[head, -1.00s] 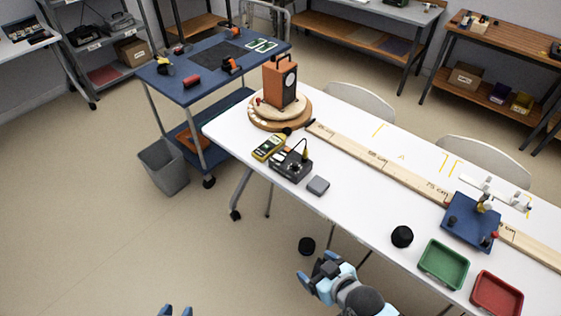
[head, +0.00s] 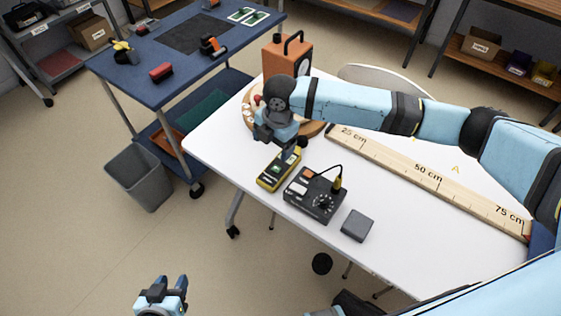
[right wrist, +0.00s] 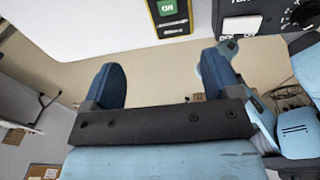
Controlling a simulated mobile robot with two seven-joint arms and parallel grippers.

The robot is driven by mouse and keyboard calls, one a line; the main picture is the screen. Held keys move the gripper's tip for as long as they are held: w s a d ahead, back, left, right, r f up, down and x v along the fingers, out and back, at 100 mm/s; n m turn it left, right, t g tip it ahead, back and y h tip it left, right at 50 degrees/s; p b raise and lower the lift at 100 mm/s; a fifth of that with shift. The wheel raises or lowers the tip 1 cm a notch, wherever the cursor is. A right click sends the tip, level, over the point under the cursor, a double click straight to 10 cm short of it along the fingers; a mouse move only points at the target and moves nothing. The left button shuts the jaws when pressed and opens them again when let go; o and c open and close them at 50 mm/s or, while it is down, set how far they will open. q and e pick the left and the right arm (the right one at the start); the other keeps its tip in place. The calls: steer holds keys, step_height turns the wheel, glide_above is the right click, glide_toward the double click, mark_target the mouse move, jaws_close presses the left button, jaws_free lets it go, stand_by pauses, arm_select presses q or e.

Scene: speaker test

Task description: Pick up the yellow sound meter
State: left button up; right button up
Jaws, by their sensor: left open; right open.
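The yellow sound meter (head: 277,169) lies on the white table, left of a black control box; its dark face carries a green patch. My right gripper (head: 274,140) hangs beside the meter's far end in the head view, and partly hides that area. In the right wrist view the gripper (right wrist: 161,72) has its two blue fingers wide apart with nothing between them. The meter (right wrist: 168,14) shows there at the top edge, beyond the fingertips and partly cut off. My left gripper (head: 166,284) is open and empty, low over the floor side, away from the table.
The black control box (head: 315,197) with a cable stands close beside the meter. A grey block (head: 357,225) lies right of it. An orange speaker (head: 291,62) on a round wooden base is behind my right gripper. A wooden rule (head: 430,175) crosses the table. A blue cart (head: 145,85) stands left.

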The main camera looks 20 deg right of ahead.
steer(key=shift+n+h, duration=0.5)
steer(key=shift+h, duration=0.2)
steer(key=d+f, duration=0.1)
steer(key=f, duration=0.1)
steer(key=w+d+f, duration=0.1)
steer(key=f, duration=0.2)
steer(key=w+d+f+b, duration=0.1)
steer(key=f, duration=0.1)
steer(key=shift+w+d+f, duration=0.1)
steer(key=shift+w+f, duration=0.1)
steer(key=f, duration=0.5)
steer(key=shift+d+f+b, duration=0.1)
steer(key=shift+d+b, duration=0.1)
steer(key=shift+b, duration=0.15)
steer(key=c, duration=0.7)
steer(key=shift+c, duration=0.6)
steer(key=shift+r, duration=0.2)
